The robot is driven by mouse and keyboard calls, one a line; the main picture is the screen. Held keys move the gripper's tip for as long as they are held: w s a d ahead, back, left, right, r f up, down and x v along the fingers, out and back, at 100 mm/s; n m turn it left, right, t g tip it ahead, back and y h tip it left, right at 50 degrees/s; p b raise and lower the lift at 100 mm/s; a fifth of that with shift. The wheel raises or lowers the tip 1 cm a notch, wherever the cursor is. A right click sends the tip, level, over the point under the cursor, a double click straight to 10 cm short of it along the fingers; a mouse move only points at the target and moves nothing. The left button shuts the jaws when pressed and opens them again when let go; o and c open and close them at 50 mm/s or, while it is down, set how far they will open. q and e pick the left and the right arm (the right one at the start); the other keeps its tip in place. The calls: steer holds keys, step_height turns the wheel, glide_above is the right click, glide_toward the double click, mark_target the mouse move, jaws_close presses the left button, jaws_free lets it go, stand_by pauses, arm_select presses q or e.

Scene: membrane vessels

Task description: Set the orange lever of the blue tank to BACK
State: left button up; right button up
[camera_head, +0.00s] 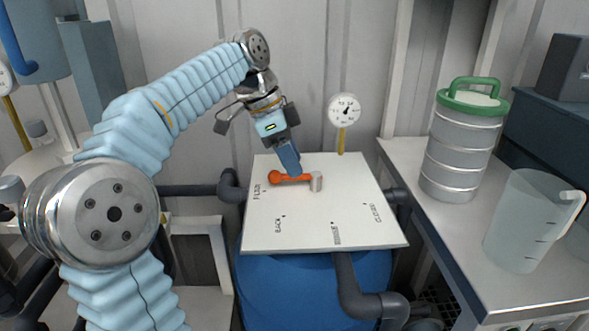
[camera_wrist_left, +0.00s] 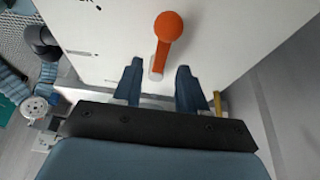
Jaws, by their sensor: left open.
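The blue tank (camera_head: 300,290) has a white plate (camera_head: 360,190) on top, with dots labelled FILTER, BACK, RINSE and CLOSED. The orange lever (camera_head: 292,178) runs left from a grey hub (camera_head: 316,181) toward the FILTER side, its round knob at the left end. BACK is at the plate's front left. My left gripper (camera_head: 290,168) comes down over the lever from behind. In the left wrist view the lever (camera_wrist_left: 162,52) shows between the two open fingers (camera_wrist_left: 158,72), its knob beyond the tips. I cannot tell whether a finger touches it. My right gripper is not in view.
A gauge (camera_head: 344,110) on a yellow stem stands behind the plate. Dark pipes (camera_head: 355,290) run beside and in front of the tank. A bench at right holds a green-handled canister (camera_head: 460,145) and a clear jug (camera_head: 525,222). The plate's front half is clear.

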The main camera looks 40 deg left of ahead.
arm_select(q)
steer(key=shift+x, duration=0.9)
steer(key=shift+s, duration=0.1)
jaws_close()
